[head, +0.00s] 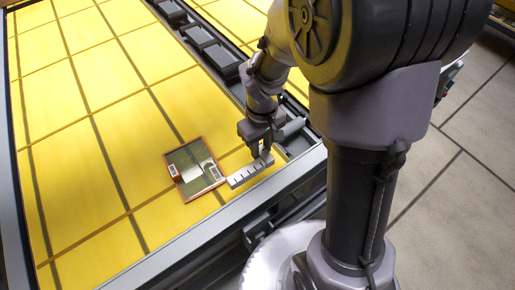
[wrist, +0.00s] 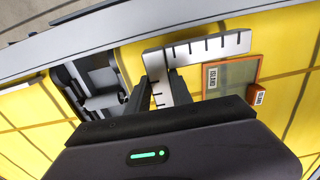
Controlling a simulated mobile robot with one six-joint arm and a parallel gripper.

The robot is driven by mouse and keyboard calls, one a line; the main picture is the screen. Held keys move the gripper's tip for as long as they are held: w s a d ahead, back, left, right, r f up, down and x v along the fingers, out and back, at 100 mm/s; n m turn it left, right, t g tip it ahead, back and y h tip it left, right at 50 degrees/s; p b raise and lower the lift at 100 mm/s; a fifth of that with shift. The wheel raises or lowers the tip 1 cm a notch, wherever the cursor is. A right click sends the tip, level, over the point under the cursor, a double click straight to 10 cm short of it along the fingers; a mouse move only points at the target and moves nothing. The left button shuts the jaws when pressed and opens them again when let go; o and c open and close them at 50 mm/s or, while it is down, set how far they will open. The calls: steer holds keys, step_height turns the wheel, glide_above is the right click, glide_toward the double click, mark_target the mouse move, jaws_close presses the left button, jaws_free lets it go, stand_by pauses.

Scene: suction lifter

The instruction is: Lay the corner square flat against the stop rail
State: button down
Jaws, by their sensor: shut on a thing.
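In the wrist view my gripper (wrist: 163,88) has a finger on each side of that leg, and the ticked leg of the square (wrist: 200,47) reaches right. The grey stop rail (head: 215,220) runs along the bed's near edge; the rail (wrist: 150,22) crosses the top of the wrist view. The ticked leg is roughly parallel to it, with a yellow strip showing between. I cannot tell whether the square touches the bed.
An orange-edged glass pane (head: 194,163) with small labels lies on the yellow bed (head: 90,100), just left of the square. A dark channel with grey boxes (head: 215,50) runs along the bed. The bed left of the pane is clear.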

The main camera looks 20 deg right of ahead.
steer(key=shift+f, duration=0.55)
steer(key=shift+f, duration=0.1)
step_height(320, 180, down, 8)
steer(key=b, duration=0.6)
steer(key=shift+r, duration=0.25)
steer(key=shift+f+b, duration=0.1)
steer(key=shift+b, duration=0.2)
steer(key=shift+f, duration=0.55)
steer(key=shift+s+d, duration=0.1)
steer(key=shift+s, duration=0.1)
steer(key=shift+s+d, duration=0.1)
steer(key=shift+s, duration=0.2)
